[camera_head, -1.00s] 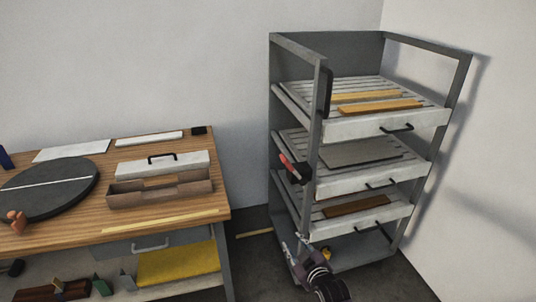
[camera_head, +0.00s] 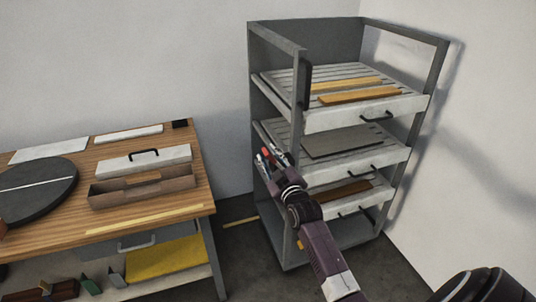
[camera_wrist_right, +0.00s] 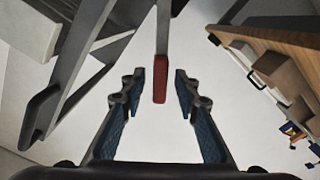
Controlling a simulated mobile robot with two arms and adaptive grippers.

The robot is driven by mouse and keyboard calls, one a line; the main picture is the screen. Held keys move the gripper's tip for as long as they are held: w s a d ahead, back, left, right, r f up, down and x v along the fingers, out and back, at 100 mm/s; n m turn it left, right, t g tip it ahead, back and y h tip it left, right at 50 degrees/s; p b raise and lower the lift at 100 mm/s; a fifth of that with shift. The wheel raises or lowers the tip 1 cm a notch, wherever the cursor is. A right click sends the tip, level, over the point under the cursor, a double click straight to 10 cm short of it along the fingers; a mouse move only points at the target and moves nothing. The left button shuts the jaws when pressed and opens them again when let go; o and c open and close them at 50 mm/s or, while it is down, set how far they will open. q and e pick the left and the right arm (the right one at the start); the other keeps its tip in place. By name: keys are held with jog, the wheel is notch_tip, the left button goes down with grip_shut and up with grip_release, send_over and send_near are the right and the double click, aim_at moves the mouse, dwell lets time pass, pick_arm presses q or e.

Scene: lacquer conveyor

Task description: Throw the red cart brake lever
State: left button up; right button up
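The brake lever is a grey bar with a red end, on the left side of the grey drying cart (camera_head: 283,50). In the head view only a bit of the red lever (camera_head: 266,152) shows at my right gripper (camera_head: 269,156). In the right wrist view the red end of the lever (camera_wrist_right: 160,79) points down between the two blue-padded fingers of my right gripper (camera_wrist_right: 160,98). The fingers are spread wide, with a visible gap on both sides of the lever. The lever's base is hidden by my right gripper in the head view. My left gripper is not in view.
The cart's white slatted trays hold wooden strips (camera_head: 350,85) and a grey panel (camera_head: 343,142). A black handle (camera_head: 304,85) stands on the cart's front left post. A wooden workbench (camera_head: 130,220) is at left, with a narrow floor gap between it and the cart.

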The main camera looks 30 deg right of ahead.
jog(key=shift+w+d, duration=0.1)
jog(key=shift+w, duration=0.25)
grip_shut()
